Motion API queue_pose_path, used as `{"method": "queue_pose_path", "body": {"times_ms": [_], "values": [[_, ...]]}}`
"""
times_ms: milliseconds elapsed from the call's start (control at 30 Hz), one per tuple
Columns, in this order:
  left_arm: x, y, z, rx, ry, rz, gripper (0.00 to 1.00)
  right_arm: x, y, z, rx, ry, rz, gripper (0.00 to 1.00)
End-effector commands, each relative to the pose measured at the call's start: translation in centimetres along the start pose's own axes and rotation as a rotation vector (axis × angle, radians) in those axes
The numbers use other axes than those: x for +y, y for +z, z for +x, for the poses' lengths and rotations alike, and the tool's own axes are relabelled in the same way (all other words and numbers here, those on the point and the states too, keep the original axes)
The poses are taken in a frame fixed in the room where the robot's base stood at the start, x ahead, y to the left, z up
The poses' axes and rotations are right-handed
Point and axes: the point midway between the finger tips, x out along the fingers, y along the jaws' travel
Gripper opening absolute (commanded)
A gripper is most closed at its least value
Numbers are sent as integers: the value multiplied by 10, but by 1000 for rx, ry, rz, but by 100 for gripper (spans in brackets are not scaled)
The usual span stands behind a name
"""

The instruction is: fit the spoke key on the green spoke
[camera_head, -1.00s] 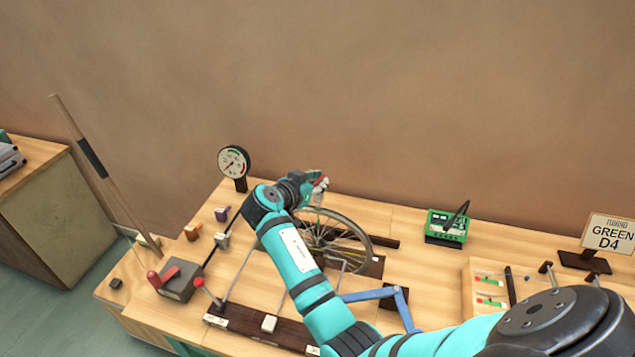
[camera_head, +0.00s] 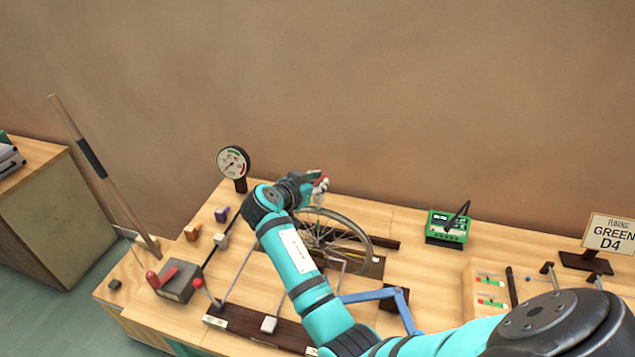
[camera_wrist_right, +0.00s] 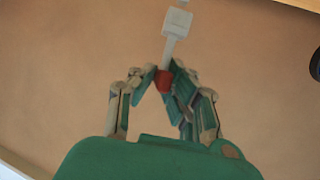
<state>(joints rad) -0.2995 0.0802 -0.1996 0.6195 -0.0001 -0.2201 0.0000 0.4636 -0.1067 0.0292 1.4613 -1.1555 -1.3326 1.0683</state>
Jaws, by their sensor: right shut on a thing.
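My right gripper (camera_head: 318,184) is above the far rim of the spoked wheel (camera_head: 366,248) on the bench. In the wrist view the right gripper (camera_wrist_right: 163,78) is shut on the red grip of the spoke key (camera_wrist_right: 176,30). The key's pale shank and blocky head extend away from the fingertips, against a blurred tan background. My arm hides part of the wheel. I cannot pick out the green spoke, or tell whether the key touches any spoke. My left gripper is not in view.
A dial gauge (camera_head: 234,162) stands left of my right gripper. A green meter box (camera_head: 447,226) and a sign reading GREEN D4 (camera_head: 608,233) are to the right. A blue linkage (camera_head: 375,295) and a grey box with a red lever (camera_head: 181,281) are nearer.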

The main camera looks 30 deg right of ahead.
Motion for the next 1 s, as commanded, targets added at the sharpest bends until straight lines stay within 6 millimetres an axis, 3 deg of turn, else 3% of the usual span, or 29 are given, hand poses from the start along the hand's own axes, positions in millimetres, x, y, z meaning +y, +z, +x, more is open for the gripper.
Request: {"method": "queue_pose_path", "body": {"times_ms": [900,933,1000], "values": [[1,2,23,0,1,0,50,0,23,9,0,0,0,0],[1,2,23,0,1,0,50,0,22,9,0,0,0,12],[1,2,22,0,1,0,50,0,21,9,0,0,0,21]]}}
